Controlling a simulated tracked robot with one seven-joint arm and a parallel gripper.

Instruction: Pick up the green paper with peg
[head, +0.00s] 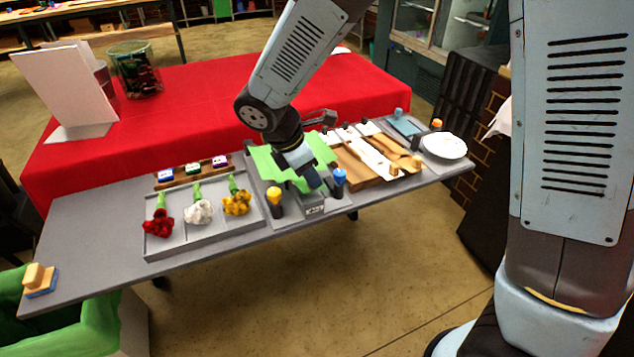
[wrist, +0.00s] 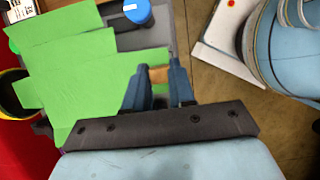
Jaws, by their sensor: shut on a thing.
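I cannot tell whether the peg is clear of the surface.
A yellow-topped holder (head: 274,197) and a blue-topped holder (head: 339,178) stand close on either side of my gripper. A grey tray (head: 180,246) with red, white and yellow flowers is to the left. Brown and white sheets (head: 357,150) and a white plate (head: 444,146) are to the right.

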